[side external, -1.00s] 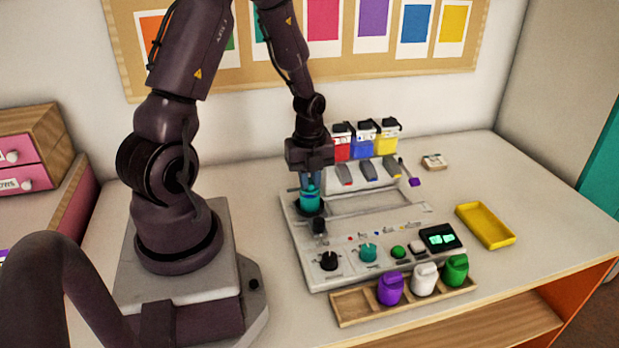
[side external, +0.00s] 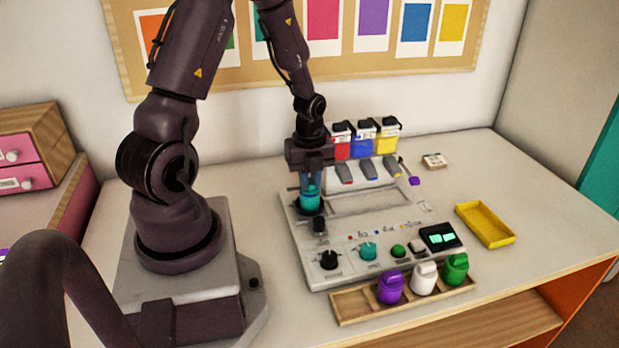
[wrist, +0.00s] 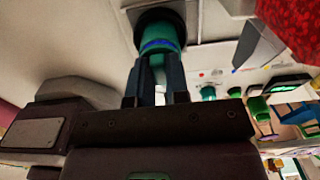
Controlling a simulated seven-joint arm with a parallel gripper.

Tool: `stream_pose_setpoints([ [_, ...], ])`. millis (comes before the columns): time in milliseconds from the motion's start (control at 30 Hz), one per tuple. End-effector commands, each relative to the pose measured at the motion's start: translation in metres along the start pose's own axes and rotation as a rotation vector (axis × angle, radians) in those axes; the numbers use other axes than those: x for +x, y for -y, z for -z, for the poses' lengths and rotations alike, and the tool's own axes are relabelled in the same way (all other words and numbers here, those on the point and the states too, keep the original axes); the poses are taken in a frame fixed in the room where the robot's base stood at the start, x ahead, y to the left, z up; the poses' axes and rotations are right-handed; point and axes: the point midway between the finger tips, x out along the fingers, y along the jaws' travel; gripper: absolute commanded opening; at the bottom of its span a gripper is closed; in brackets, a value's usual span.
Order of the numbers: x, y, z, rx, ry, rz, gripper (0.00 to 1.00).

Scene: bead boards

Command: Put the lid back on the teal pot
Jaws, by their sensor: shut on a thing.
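The teal pot (side external: 309,203) stands upright in a round black seat at the back left of the grey board. My gripper (side external: 311,186) is directly above it, pointing down, with its fingers shut on the teal lid (side external: 312,190). The lid is at the pot's mouth; I cannot tell whether it is fully seated. In the wrist view, my fingers (wrist: 157,75) close on the teal piece, and a blue band (wrist: 160,46) runs around the teal body beyond them. The fingers hide part of the lid.
Red, blue and yellow dispensers (side external: 365,142) stand behind the board, right of my gripper. A wooden tray (side external: 350,305) in front holds purple, white and green pots. A yellow tray (side external: 486,226) lies at right. Knobs and a small display (side external: 441,238) are on the board's front.

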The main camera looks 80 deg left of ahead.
Motion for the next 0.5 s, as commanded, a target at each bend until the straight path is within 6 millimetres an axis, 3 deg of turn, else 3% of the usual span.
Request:
stream_pose_setpoints([
  [300, 0.0004, -0.0002, 0.0001, 0.0, 0.0, 0.0, 0.0],
  [333, 0.0004, -0.0002, 0.0001, 0.0, 0.0, 0.0, 0.2],
  [400, 0.0004, -0.0002, 0.0, 0.0, 0.0, 0.0, 0.36],
  [433, 0.0004, -0.0002, 0.0, 0.0, 0.0, 0.0, 0.43],
  [500, 0.0004, -0.0002, 0.0, 0.0, 0.0, 0.0, 0.45],
])
